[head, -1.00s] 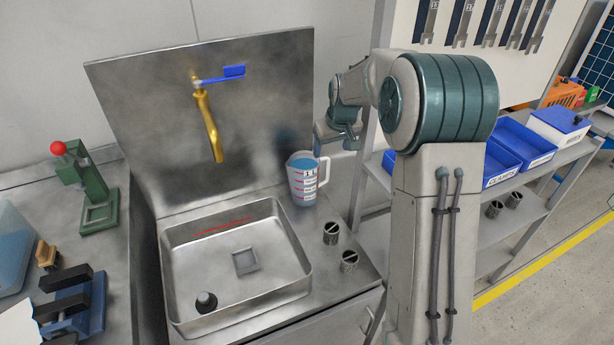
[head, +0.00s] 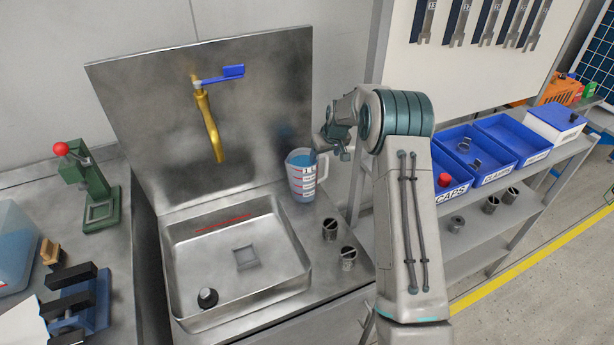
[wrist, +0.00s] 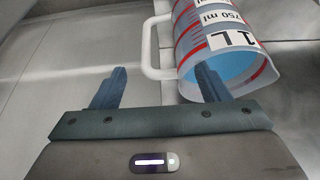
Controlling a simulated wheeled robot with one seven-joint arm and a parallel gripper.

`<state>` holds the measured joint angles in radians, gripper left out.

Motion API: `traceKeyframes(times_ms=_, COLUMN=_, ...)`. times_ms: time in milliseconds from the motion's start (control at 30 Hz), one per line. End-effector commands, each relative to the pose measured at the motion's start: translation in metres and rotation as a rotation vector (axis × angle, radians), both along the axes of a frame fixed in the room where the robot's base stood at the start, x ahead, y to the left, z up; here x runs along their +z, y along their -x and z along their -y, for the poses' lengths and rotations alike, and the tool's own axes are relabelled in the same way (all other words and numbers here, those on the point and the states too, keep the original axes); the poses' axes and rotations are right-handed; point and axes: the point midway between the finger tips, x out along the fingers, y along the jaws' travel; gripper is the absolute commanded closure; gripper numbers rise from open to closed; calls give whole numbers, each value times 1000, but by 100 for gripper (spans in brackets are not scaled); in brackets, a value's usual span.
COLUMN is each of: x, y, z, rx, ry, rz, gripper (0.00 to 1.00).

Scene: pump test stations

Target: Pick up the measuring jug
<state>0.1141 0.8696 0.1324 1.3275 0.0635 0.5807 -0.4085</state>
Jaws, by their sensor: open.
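The measuring jug (head: 302,175) stands upright on the steel counter right of the sink in the head view. It is clear with red and white markings, a white handle and blue inside. In the wrist view the jug (wrist: 222,45) is close at the top, with its handle (wrist: 150,48) on its left side. My gripper (wrist: 155,88) is open in the wrist view, with its two fingers apart. The right finger overlaps the jug's rim in the picture, and the left finger is left of the handle. I cannot tell whether either touches. In the head view the fingers are hard to make out beside the jug.
The sink (head: 235,260) is left of the jug, below a brass tap (head: 210,125) with a blue lever. Two small metal cylinders (head: 330,229) stand in front of the jug. A shelf with blue bins (head: 478,165) is on the right.

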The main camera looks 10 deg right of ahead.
Motion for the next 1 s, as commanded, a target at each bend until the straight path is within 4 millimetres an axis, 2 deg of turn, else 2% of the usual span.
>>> traceKeyframes(times_ms=200, x=-22, y=-9, z=-3, rx=0, ry=0, rz=0, gripper=31)
traceKeyframes(times_ms=500, x=-25, y=-10, z=-3, rx=0, ry=0, rz=0, gripper=31)
traceKeyframes(times_ms=700, x=-25, y=-10, z=-3, rx=-1, ry=0, rz=0, gripper=87)
traceKeyframes(times_ms=767, x=-25, y=-10, z=-3, rx=-1, ry=0, rz=0, gripper=100)
traceKeyframes(times_ms=1000, x=-23, y=-11, z=-3, rx=-2, ry=-1, rz=5, gripper=100)
